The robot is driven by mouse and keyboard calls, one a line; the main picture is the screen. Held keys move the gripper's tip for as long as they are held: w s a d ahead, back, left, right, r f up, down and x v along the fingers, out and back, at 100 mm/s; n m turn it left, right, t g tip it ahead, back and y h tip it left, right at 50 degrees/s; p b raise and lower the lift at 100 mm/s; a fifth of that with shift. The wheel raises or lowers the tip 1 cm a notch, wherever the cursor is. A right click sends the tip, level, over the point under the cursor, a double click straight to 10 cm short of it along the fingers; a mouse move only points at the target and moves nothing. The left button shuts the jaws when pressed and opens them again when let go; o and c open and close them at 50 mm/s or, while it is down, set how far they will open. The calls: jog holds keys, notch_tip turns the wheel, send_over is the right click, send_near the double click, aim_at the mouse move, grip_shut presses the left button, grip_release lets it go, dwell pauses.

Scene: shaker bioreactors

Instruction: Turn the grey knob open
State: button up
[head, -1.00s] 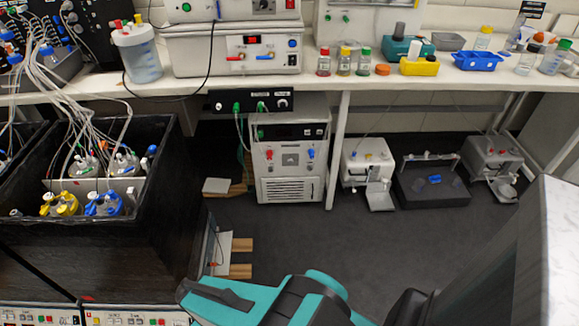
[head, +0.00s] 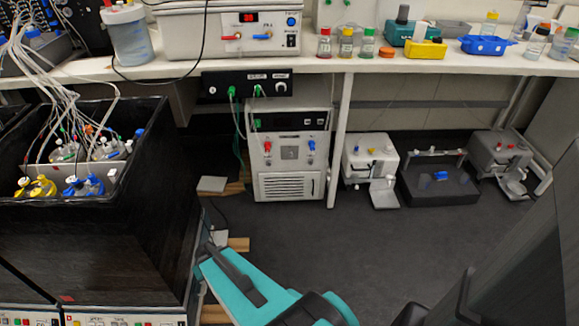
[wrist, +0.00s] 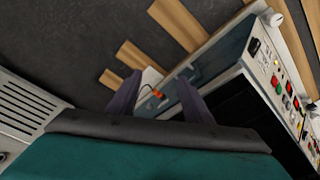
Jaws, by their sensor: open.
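My gripper (wrist: 157,97) is open in the wrist view, with two dark fingers apart and nothing gripped. Beyond the fingers is a small orange-red part (wrist: 158,93) near a pale plate. In the head view my teal gripper body (head: 250,288) is low in the picture, over the floor beside the dark cabinet. A small pale knob (head: 281,87) shows on the black box (head: 262,77) under the bench, well away from my gripper. I cannot tell whether it is the grey knob. No clearly grey knob shows in the wrist view.
A dark open-topped cabinet (head: 130,225) with bottles and tubing stands at left. A white-grey unit (head: 290,185) stands under the bench (head: 440,66). Wood strips (wrist: 125,90) and a panel with coloured buttons (wrist: 280,90) lie near my gripper. The dark floor (head: 370,255) at centre right is clear.

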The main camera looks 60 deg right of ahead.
jog(key=w+d+f+m+t+h+b, duration=0.1)
jog(key=w+d+t+b, duration=0.15)
jog(key=d, duration=0.45)
jog(key=w+d+m+t+h+b, duration=0.15)
jog(key=w+d+b, duration=0.25)
jog(key=d, duration=0.4)
jog(key=m+t+h+b, duration=0.4)
jog(key=h+b, duration=0.7)
jog(key=b, duration=0.7)
send_near(290, 155)
jog(key=v, duration=0.6)
jog(key=shift+d, duration=0.2)
jog(key=shift+f, duration=0.1)
jog(key=shift+b+x, duration=2.3)
jog(key=shift+x, duration=4.6)
jog(key=shift+w+a, duration=0.1)
jog(key=shift+c, duration=0.3)
